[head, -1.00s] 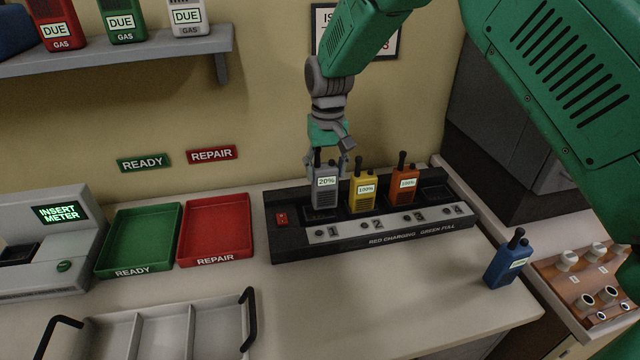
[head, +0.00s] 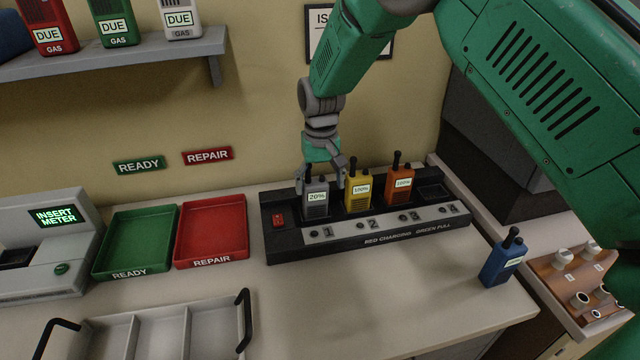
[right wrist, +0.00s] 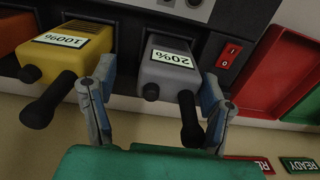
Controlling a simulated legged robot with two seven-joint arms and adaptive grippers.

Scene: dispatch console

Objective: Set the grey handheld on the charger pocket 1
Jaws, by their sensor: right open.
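The grey handheld (head: 316,199), labelled 20%, stands upright in pocket 1 of the black charger (head: 290,242). It also shows in the right wrist view (right wrist: 168,68), between my gripper's fingers. My right gripper (head: 322,178) is open around the top of the handheld, with one finger on each side. In the right wrist view the open fingers (right wrist: 152,95) stand a little apart from its body. A yellow handheld (head: 358,190) stands in pocket 2 and an orange one (head: 399,186) in pocket 3. Pocket 4 (head: 433,192) is empty. My left gripper is not in view.
A blue handheld (head: 502,258) stands on the counter at the right. A green tray (head: 134,273) and a red tray (head: 209,263) lie left of the charger. A grey divided tray (head: 142,328) is in front. The yellow handheld is close beside my right gripper.

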